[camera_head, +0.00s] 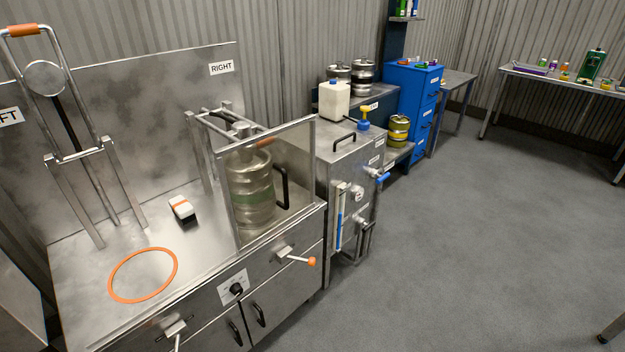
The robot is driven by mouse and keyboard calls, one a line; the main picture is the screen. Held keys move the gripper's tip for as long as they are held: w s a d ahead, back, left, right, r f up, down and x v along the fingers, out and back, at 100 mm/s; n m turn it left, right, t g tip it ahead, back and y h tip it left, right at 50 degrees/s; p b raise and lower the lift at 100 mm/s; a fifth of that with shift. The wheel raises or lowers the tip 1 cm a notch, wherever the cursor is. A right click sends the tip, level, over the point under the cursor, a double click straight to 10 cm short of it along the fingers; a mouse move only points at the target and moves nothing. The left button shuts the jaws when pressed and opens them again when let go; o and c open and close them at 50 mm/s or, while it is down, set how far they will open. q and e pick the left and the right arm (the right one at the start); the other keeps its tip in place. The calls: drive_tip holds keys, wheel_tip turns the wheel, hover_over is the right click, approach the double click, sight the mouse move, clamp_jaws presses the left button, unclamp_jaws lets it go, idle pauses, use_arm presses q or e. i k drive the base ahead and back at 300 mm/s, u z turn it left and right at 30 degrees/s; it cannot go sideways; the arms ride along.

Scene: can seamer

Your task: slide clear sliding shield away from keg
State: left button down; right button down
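A clear sliding shield (292,163) with a metal frame stands upright at the right front of the steel bench. A black handle (283,188) shows on it. The metal keg (250,190), with a green band, stands behind the shield at the right station and is seen through the clear panel. Neither my left nor my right gripper is in view.
Steel frames rise at the left and right stations. Levers with orange ends (311,262) stick out in front. The grey floor (450,220) at the right is open.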

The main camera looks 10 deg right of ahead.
sight(267, 178)
drive_tip(key=k, duration=0.5)
drive_tip(key=u, duration=0.9)
drive_tip(key=i, duration=1.25)
drive_tip(key=z, duration=0.2)
